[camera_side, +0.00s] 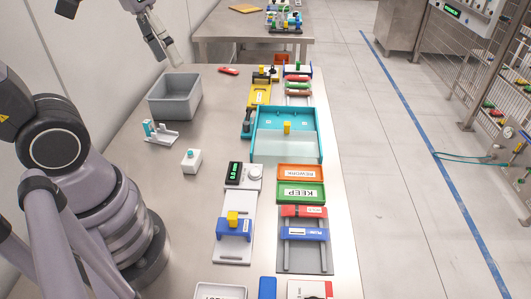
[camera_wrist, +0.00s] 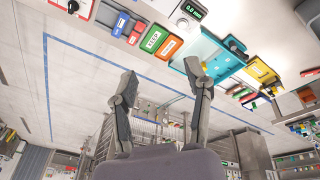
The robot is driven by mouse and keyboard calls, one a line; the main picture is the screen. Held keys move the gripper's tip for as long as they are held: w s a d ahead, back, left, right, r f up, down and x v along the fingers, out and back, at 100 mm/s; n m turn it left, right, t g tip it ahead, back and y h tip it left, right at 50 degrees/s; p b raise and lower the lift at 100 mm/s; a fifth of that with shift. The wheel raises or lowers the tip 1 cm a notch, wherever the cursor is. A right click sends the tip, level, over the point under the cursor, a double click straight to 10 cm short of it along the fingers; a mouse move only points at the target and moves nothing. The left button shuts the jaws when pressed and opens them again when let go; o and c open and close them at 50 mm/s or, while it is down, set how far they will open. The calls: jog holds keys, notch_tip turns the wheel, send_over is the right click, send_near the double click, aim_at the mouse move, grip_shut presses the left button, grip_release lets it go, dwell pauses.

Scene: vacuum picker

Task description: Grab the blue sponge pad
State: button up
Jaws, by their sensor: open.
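A flat blue pad (camera_side: 267,288) lies at the near edge of the table, cut off by the bottom of the side view. It looks like the sponge pad, but its material is hard to tell. I cannot pick it out in the wrist view. My gripper (camera_wrist: 160,70) is open and empty, its two fingers wide apart in the wrist view. In the side view my gripper (camera_side: 163,42) is raised at the upper left, beyond the grey bin and far from the blue pad.
The steel table (camera_side: 150,190) has clear room at its left middle. A grey bin (camera_side: 174,112), white button box (camera_side: 191,160), teal tray (camera_side: 258,122), green KEEP plate (camera_side: 301,193), orange plate (camera_side: 300,172), blue-and-yellow fixture (camera_side: 234,230) and blue slider bar (camera_side: 304,233) stand on it.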

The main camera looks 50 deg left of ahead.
jog(key=w+d+f+n+g+h, duration=0.2)
jog(key=w+d+f+g+h, duration=0.1)
jog(key=w+d+f+g, duration=0.5)
jog(key=n+g+h, duration=0.4)
jog(key=n+h, duration=0.1)
jog(key=n, duration=0.1)
send_near(268, 283)
jog(key=x, duration=0.7)
jog(key=shift+f, duration=0.15)
jog(key=shift+x, duration=2.95)
jog(key=c, duration=0.7)
